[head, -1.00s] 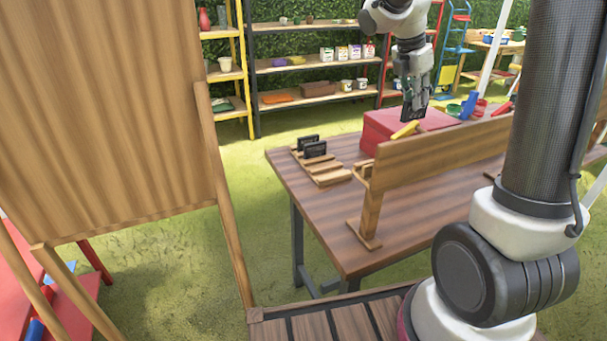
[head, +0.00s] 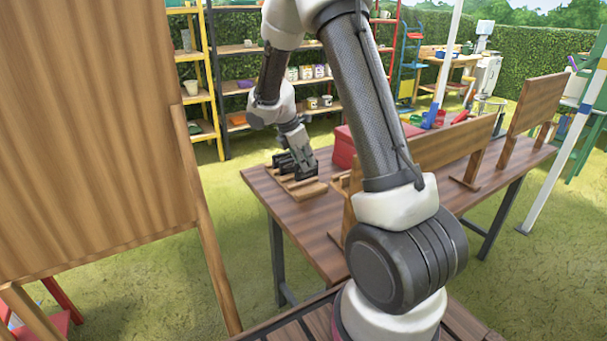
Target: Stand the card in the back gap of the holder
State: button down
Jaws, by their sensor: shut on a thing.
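The wooden card holder (head: 308,191) lies on the left end of the brown table, with slatted steps across it. Dark cards (head: 281,163) stand in its far part, just left of my gripper. My gripper (head: 301,172) points down over the holder's far right side and is shut on a dark card. The held card is mostly hidden by the fingers and blends with the dark cards behind. I cannot tell whether its lower edge touches the holder or which gap it is over.
A red box (head: 343,148) stands right of the holder, partly behind my arm. A wooden bench-like rail (head: 440,147) runs along the table (head: 290,222). A large wooden board (head: 90,130) fills the left. The table front left of the rail is clear.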

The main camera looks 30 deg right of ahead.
aim_at(309, 178)
jog(key=shift+f, duration=1.85)
jog(key=c, duration=1.5)
grip_release()
jog(key=shift+d+f, duration=0.1)
jog(key=shift+f, duration=0.05)
jog(key=shift+o, duration=0.2)
jog(key=v, duration=1.2)
jog(key=s+r+m+y, duration=0.1)
jog(key=s+r+m, duration=0.3)
jog(key=s+r, duration=0.25)
jog(key=s+a+r+m+t+y, duration=0.1)
jog(key=s+r+m+t, duration=0.1)
jog(key=s+m, duration=0.5)
jog(key=s+a+r+m+t+y, duration=0.1)
jog(key=s+r+m, duration=0.3)
jog(key=s, duration=1.3)
jog(key=m+t+y, duration=0.1)
jog(key=m, duration=0.2)
jog(key=shift+r+y, duration=0.3)
jog(key=shift+r, duration=0.05)
jog(key=shift+s, duration=0.15)
